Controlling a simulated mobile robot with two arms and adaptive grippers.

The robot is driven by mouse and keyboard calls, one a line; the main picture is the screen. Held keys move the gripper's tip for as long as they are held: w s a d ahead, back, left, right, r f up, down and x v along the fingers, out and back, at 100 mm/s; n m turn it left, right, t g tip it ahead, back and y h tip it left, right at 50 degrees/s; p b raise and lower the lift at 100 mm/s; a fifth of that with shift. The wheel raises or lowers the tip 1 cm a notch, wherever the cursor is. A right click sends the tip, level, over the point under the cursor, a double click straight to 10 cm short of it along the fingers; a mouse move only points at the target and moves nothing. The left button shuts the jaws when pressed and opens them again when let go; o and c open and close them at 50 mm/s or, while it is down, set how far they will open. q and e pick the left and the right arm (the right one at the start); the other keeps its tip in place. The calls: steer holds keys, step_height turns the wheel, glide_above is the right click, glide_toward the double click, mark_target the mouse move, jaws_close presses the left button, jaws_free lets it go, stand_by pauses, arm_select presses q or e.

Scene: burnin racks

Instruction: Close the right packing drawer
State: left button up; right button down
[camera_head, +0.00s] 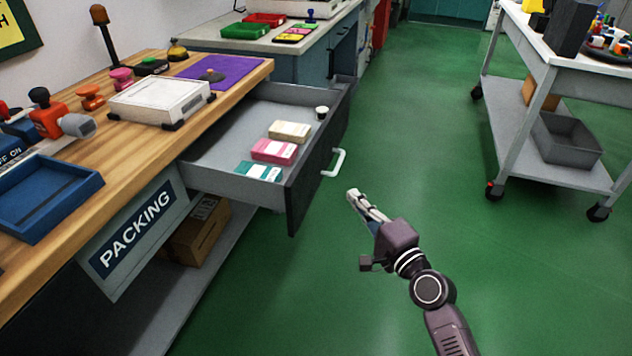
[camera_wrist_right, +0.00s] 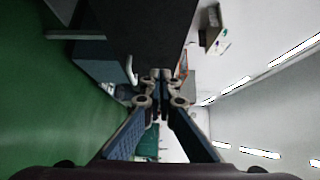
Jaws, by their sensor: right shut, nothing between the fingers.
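The right packing drawer (camera_head: 225,184) is pulled out from the wooden packing bench, with its dark front (camera_head: 305,178) and white handle (camera_head: 335,162) facing right. In it lie a beige box, a pink box, a teal box and a small white-topped cup. My right gripper (camera_head: 352,194) is shut and empty, a little right of and below the handle in the picture, apart from it. In the right wrist view the shut fingertips (camera_wrist_right: 160,75) are close to the dark drawer front (camera_wrist_right: 150,30), with the white handle (camera_wrist_right: 131,70) just left of them. My left gripper is not in view.
The packing bench (camera_head: 125,147) carries a scale (camera_head: 160,100), a blue tray (camera_head: 45,195) and several stamps. A cardboard box (camera_head: 198,232) sits on the lower shelf. A wheeled cart (camera_head: 535,150) stands at the right. The green floor (camera_head: 420,130) between is clear.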

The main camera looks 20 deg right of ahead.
glide_toward(314, 164)
steer(key=w+d, duration=0.2)
steer(key=w, duration=0.1)
steer(key=shift+w+a+f+b, duration=0.1)
steer(key=shift+w+a+b, duration=0.2)
steer(key=shift+w+a, duration=0.8)
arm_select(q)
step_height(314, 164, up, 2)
arm_select(e)
steer(key=shift+w+a, duration=0.2)
steer(key=shift+a, duration=0.2)
